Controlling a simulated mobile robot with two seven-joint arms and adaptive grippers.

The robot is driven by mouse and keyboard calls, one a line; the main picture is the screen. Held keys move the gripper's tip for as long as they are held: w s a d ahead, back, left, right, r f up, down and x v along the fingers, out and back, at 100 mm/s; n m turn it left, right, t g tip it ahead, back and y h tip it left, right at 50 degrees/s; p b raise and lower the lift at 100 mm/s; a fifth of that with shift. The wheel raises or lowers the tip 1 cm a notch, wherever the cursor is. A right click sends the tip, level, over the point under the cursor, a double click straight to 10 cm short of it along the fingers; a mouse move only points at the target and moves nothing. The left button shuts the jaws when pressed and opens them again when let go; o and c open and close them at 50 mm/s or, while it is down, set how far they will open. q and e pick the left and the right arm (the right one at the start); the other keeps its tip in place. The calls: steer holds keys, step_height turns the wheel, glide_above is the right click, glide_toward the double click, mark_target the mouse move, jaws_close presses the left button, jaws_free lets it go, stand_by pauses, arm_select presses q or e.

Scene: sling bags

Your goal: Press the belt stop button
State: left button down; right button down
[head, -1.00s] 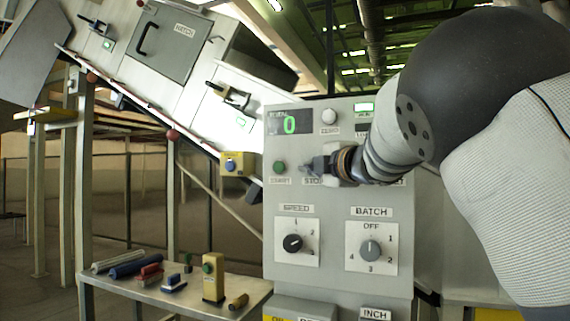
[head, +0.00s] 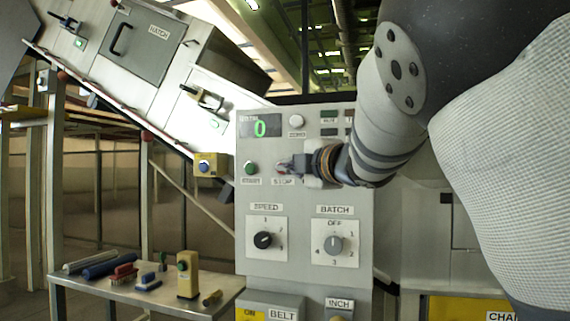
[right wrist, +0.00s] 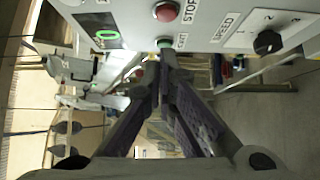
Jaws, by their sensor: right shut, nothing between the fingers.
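The red stop button (head: 281,168) is on the grey control panel (head: 290,187), right of the green start button (head: 250,168). The right wrist view shows the red stop button (right wrist: 167,12) clear of my fingers, with the green start button (right wrist: 165,43) near the tips. My right gripper (head: 288,165) is at the panel face beside the stop button, partly covering it in the head view. Its fingers (right wrist: 167,62) are shut with nothing between them. They look apart from the red button; the exact gap is unclear. My left gripper is not in view.
The display (head: 261,127) reads 0. The green lamp (head: 329,115) at the panel top is dark. Speed knob (head: 263,240) and batch knob (head: 333,244) sit below. A side table (head: 150,290) with tools stands left, beneath the sloping conveyor (head: 200,80).

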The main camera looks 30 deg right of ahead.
steer(key=s, duration=0.3)
steer(key=shift+s+a, duration=0.25)
steer(key=shift+r, duration=0.1)
stand_by(0.3)
